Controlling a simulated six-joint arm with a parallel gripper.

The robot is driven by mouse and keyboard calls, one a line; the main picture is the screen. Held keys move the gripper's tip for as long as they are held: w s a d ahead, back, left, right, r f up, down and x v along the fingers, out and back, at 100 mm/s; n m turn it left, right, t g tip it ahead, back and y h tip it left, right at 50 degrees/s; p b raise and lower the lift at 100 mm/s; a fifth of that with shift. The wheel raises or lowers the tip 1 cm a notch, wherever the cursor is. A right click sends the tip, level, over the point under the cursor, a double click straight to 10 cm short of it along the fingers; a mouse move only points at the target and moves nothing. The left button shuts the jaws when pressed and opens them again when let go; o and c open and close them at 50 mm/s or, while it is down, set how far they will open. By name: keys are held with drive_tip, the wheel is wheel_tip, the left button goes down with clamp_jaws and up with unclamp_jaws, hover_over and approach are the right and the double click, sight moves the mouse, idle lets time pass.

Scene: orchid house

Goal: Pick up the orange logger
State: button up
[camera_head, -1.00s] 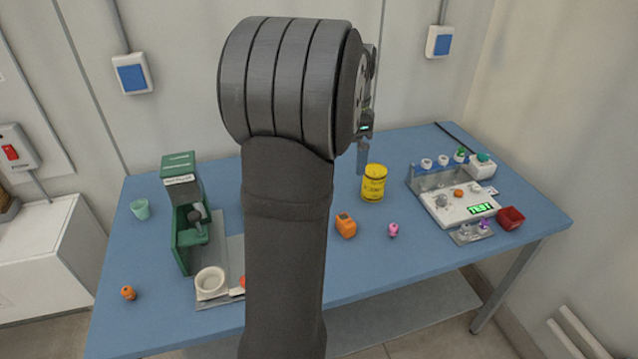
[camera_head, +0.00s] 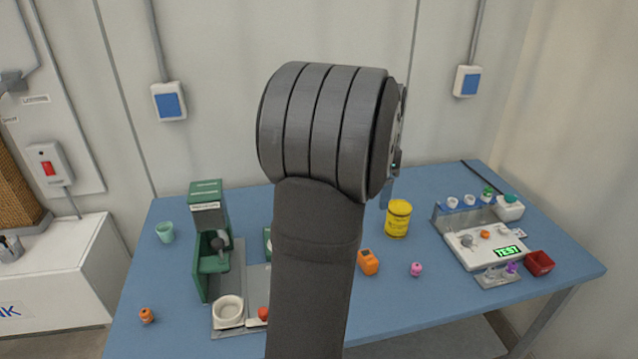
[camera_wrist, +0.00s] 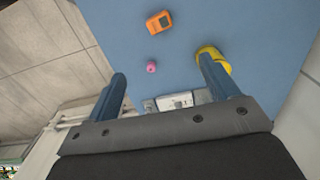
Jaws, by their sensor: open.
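The orange logger (camera_head: 368,262) is a small boxy block with a dark patch on its face. It stands on the blue table, just right of my forearm in the head view. It also shows near the top of the wrist view (camera_wrist: 159,22), beyond my fingertips and apart from them. My gripper (camera_wrist: 162,75) is open, with two blue fingers spread and nothing between them but the table and things far below. In the head view my arm hides most of the gripper; only a bit of a blue finger shows.
A yellow tin (camera_head: 397,219) stands behind and right of the logger. A small pink item (camera_head: 416,269) lies to its right. A test station (camera_head: 470,250) and red bin (camera_head: 539,263) are at right. A green press (camera_head: 211,250), white dish (camera_head: 229,311) and green cup (camera_head: 165,232) are at left.

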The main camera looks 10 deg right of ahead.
drive_tip(key=s+a+f+n+h, duration=0.1)
drive_tip(key=a+f+n+h, duration=0.1)
drive_tip(key=a+f+h, duration=0.5)
drive_tip(key=d+f+y, duration=0.1)
drive_tip(key=f, duration=0.3)
drive_tip(key=d+f, duration=0.2)
drive_tip(key=f, duration=0.2)
drive_tip(key=d+f+y, duration=0.1)
drive_tip(key=d+f, duration=0.1)
drive_tip(key=f, duration=0.2)
drive_tip(key=shift+w+d+f+t+y, duration=0.1)
drive_tip(key=shift+w+f+t+y, duration=0.2)
drive_tip(key=shift+w+f+t, duration=0.1)
drive_tip(key=shift+x, duration=2.65)
drive_tip(key=shift+s, duration=0.2)
drive_tip(key=shift+c, duration=0.4)
drive_tip(key=c, duration=1)
